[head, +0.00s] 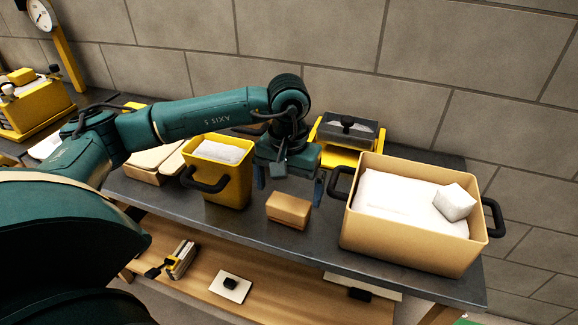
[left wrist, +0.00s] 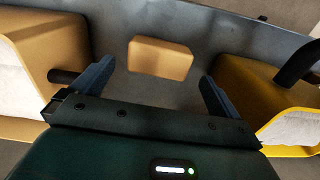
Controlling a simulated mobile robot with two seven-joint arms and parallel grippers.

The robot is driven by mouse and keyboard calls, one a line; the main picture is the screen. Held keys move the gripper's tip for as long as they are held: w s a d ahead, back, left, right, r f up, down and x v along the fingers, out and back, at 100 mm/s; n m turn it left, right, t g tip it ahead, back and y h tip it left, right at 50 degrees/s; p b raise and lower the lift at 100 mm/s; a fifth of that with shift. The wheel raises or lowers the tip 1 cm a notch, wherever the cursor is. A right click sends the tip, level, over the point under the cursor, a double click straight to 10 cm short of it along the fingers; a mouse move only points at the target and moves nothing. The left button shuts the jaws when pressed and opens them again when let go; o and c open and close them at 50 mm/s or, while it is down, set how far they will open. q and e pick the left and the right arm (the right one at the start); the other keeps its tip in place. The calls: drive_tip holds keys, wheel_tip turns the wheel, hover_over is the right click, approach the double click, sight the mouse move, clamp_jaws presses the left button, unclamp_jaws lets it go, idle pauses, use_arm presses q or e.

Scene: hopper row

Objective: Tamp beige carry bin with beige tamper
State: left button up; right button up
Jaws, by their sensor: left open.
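The beige carry bin (head: 400,243) stands at the right end of the dark bench, with black side handles. White material fills it, and a white cube (head: 455,202) sits on top at its right. A tan block (head: 288,210), which looks like the beige tamper, lies on the bench left of the bin. It also shows in the left wrist view (left wrist: 160,58). My left gripper (head: 290,183) is open and empty above the block, fingers pointing down. In the left wrist view the block lies between and beyond the fingertips (left wrist: 157,72). My right gripper is not seen.
A yellow bin (head: 233,185) with white contents and black handles stands left of the block. Behind is a yellow stand with a grey tray (head: 348,130). A wooden shelf (head: 205,285) below holds several small items. Bare bench lies around the block.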

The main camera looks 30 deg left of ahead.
sight(289, 202)
use_arm(q)
wheel_tip(289, 202, down, 6)
idle(0.5)
drive_tip(key=c, duration=0.9)
drive_tip(key=o, duration=0.7)
drive_tip(key=shift+r, duration=0.15)
drive_tip(key=shift+r, duration=0.45)
drive_tip(key=c, duration=0.8)
